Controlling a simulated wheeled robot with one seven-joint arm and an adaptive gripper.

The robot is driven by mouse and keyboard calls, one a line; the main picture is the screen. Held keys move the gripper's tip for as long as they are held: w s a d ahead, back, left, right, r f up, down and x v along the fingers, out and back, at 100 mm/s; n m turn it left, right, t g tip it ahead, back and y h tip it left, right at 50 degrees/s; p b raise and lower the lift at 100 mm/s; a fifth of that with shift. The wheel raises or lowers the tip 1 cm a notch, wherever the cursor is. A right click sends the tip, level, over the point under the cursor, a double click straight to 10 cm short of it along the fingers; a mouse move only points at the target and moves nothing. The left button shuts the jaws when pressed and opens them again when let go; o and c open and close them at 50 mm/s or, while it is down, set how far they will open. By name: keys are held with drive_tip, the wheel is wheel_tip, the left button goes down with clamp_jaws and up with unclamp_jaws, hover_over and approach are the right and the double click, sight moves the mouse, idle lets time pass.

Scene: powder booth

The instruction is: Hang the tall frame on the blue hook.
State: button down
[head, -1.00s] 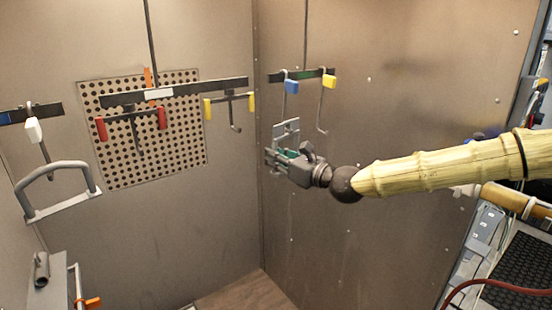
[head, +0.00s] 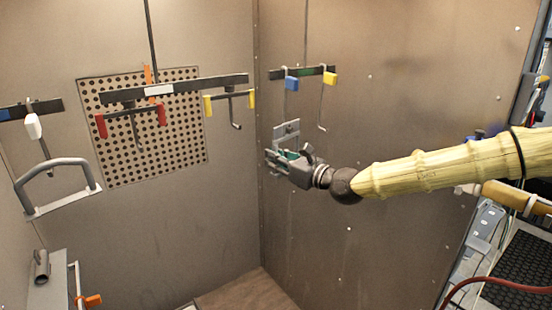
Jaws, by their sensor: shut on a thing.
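The blue hook (head: 291,84) hangs from a short dark bar on the right wall of the booth; its thin rod runs down behind its blue block. My gripper (head: 283,160) is shut on a grey metal frame, which I take to be the tall frame (head: 287,131). The frame stands up out of the jaws, directly below the blue block in the picture. The hook's lower end is hard to make out against the frame, so I cannot tell whether they touch. The jaws hide the frame's lower part.
A yellow hook (head: 329,80) hangs close to the right of the blue one. A grey handle-shaped part (head: 57,163) is below the white hook (head: 33,127) at far left.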

idle(0.3)
drive_tip(key=c, duration=1.5)
unclamp_jaws()
drive_tip(key=shift+o, duration=0.2)
